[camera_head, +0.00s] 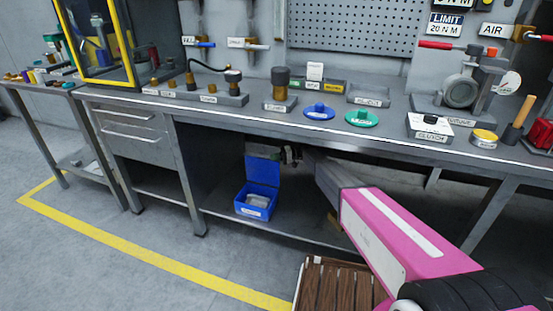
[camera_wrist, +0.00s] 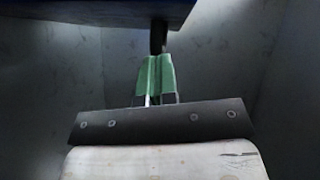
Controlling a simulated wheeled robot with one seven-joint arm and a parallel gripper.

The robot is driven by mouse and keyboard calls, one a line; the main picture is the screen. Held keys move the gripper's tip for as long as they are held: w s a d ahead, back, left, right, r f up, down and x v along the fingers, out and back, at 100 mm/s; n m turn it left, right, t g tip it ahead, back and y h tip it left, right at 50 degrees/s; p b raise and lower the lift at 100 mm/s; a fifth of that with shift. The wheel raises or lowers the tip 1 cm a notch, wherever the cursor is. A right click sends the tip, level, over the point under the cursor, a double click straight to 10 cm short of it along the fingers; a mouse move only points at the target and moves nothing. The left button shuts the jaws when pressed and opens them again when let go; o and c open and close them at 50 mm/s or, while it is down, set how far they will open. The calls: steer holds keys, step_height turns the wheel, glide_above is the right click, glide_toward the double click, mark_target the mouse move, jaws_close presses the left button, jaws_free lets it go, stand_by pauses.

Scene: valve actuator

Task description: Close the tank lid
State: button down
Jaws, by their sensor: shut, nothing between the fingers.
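A blue box (camera_head: 253,203) with a small label I cannot read stands on the lower shelf under the bench. Its hinged blue lid (camera_head: 262,170) stands open, upright at the back. I take this to be the tank lid. My gripper (camera_head: 288,154) is under the bench just right of the raised lid. It is partly in shadow, so I cannot tell if it touches the lid. In the wrist view my gripper (camera_wrist: 158,45) has its green and black fingers together and empty. A dark blue panel (camera_wrist: 90,10), likely the lid, crosses the top of that view, close to the fingertips.
The bench top (camera_head: 330,132) is close above my arm. Its drawer unit (camera_head: 135,150) is left of the box. A wooden slatted crate (camera_head: 340,288) stands on the floor in front. A blue disc (camera_head: 319,113) and a green disc (camera_head: 361,118) lie on the bench.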

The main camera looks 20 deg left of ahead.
mark_target(270, 164)
steer(key=s+n, duration=0.1)
steer(key=s, duration=0.1)
steer(key=s+n+t+h, duration=0.1)
steer(key=s, duration=0.2)
steer(key=s+r+n+t, duration=0.1)
steer(key=s, duration=0.1)
steer(key=shift+s+a+h, duration=0.2)
steer(key=shift+h, duration=0.1)
steer(key=s+a+f+n+t+h, duration=0.1)
steer(key=s+f+n+t, duration=0.5)
steer(key=s+f, duration=0.5)
steer(key=shift+s+a+f+h, duration=0.2)
steer(key=shift+s+h, duration=0.1)
steer(key=shift+s, duration=1.05)
